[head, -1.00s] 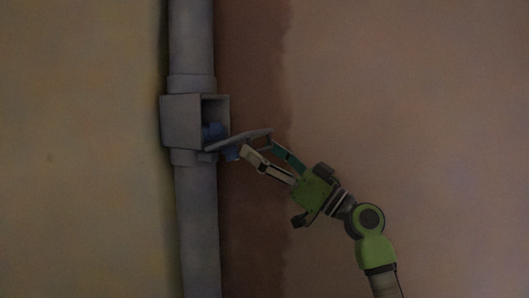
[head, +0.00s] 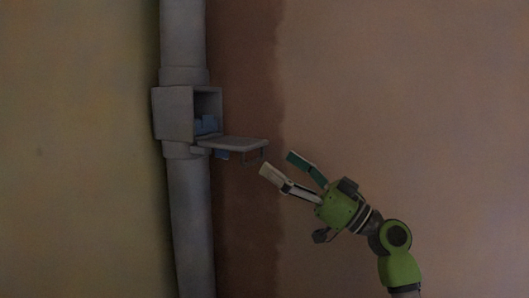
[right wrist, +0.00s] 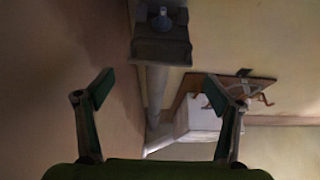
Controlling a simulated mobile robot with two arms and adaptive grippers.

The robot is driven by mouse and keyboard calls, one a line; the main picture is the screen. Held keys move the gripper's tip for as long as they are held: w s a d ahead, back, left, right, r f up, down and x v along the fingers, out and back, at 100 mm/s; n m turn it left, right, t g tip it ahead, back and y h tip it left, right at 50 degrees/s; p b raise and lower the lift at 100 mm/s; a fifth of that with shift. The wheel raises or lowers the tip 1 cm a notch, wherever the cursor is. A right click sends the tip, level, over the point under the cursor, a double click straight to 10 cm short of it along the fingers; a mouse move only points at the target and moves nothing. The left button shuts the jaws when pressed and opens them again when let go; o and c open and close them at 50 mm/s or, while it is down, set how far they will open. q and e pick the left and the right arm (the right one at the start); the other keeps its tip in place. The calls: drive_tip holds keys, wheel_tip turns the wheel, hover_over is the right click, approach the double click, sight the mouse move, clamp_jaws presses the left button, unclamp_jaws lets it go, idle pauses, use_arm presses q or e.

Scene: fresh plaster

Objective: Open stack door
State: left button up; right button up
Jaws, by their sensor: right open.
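The grey stack pipe (head: 188,225) runs up the wall in the head view, with a square box (head: 173,115) on it. The stack door (head: 236,144) is swung down and sticks out to the right, nearly level, from the lower edge of the box's opening. A small handle (head: 256,155) hangs under its outer end. My left gripper is out of view.
In the right wrist view a pale block (right wrist: 200,115) and a brown board (right wrist: 248,90) with a small handle-like part stand right of the pipe, behind a finger. The wall right of the stack is bare in the head view.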

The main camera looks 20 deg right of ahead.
drive_tip(key=shift+v, duration=2.15)
